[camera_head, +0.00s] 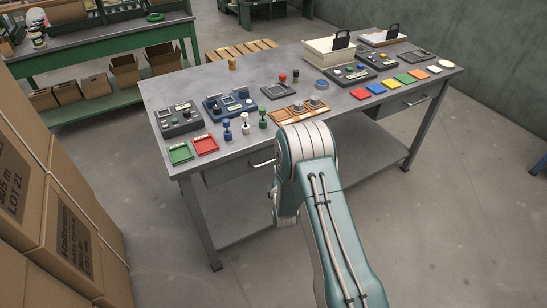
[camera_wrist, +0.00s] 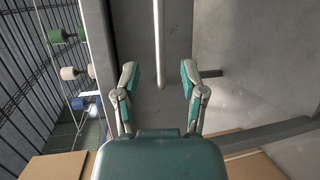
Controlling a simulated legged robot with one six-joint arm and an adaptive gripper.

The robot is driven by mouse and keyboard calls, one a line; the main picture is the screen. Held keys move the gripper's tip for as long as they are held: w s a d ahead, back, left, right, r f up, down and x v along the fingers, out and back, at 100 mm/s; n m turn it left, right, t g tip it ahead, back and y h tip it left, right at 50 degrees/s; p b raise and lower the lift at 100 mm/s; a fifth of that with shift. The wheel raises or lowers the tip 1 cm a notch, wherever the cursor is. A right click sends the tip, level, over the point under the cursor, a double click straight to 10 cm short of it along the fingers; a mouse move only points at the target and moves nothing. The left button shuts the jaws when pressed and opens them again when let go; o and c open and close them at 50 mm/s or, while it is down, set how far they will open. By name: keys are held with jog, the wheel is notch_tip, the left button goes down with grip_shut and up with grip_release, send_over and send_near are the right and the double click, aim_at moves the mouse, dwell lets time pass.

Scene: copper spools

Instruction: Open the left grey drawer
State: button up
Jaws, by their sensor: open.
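The left grey drawer (camera_head: 226,174) sits under the near left part of the workbench top, and its front looks shut. Its light bar handle (camera_head: 262,163) shows just left of my arm. In the wrist view the handle (camera_wrist: 157,40) runs upright in the picture against the drawer front (camera_wrist: 130,28). My gripper (camera_wrist: 158,72) is open, with one finger on each side of the handle's line. Nothing is held. I cannot tell how far the fingertips are from the handle. In the head view my arm hides the drawer's right end.
The grey workbench (camera_head: 240,88) carries trays, spools and control boxes. A second drawer (camera_head: 405,100) is at its right. Cardboard boxes (camera_head: 60,225) stand at the left. Green, white and blue spools (camera_wrist: 70,73) show at left in the wrist view. The floor right of my arm is clear.

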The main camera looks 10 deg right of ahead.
jog(key=x, duration=0.9)
jog(key=shift+w, duration=0.3)
jog(key=shift+c, duration=0.3)
grip_shut()
